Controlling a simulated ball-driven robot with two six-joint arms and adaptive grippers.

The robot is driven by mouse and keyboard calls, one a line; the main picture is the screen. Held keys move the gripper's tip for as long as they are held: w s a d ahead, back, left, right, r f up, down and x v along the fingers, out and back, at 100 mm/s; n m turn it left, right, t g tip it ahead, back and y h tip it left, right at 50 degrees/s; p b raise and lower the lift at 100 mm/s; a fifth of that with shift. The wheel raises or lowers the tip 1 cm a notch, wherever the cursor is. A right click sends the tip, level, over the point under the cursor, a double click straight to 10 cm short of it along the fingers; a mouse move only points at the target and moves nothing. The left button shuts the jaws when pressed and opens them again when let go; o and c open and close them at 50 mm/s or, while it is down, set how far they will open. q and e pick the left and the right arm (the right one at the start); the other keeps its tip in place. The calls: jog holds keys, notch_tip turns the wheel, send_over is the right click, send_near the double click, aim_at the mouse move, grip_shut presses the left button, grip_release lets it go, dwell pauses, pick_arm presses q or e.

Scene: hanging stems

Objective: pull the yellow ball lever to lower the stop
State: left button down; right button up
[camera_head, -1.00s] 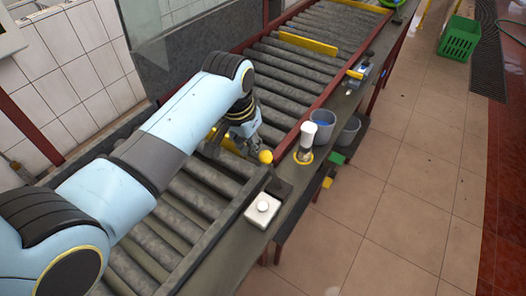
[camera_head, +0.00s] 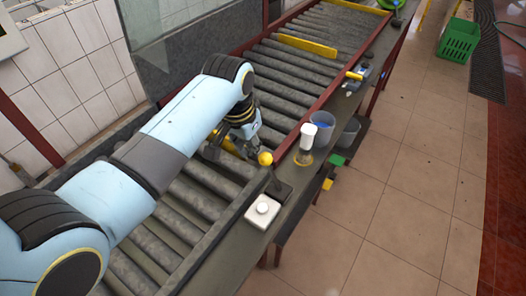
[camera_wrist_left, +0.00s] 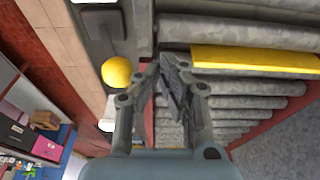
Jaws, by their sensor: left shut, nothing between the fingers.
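The yellow ball of the lever (camera_head: 265,158) sits at the near end of the red rail, beside the roller conveyor. My left gripper (camera_head: 251,139) is shut and empty, just beside the ball on its far-left side. In the left wrist view the yellow ball (camera_wrist_left: 117,72) shows left of the shut fingertips (camera_wrist_left: 172,72), close to them. I cannot tell whether they touch. A yellow bar (camera_wrist_left: 255,62), perhaps the stop, lies across the rollers there; in the head view the arm and gripper partly hide it (camera_head: 228,146). My right gripper is not in view.
A white box with a round button (camera_head: 262,211) stands on the ledge nearer me. A white-topped cylinder (camera_head: 307,137) and a blue-rimmed cup (camera_head: 322,124) stand right of the rail. Another yellow bar (camera_head: 307,45) crosses the rollers farther off. A green crate (camera_head: 459,40) stands on the floor.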

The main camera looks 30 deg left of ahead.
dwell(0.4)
pick_arm(q)
notch_tip(320, 180, down, 3)
jog(key=shift+b, duration=0.45)
dwell(0.3)
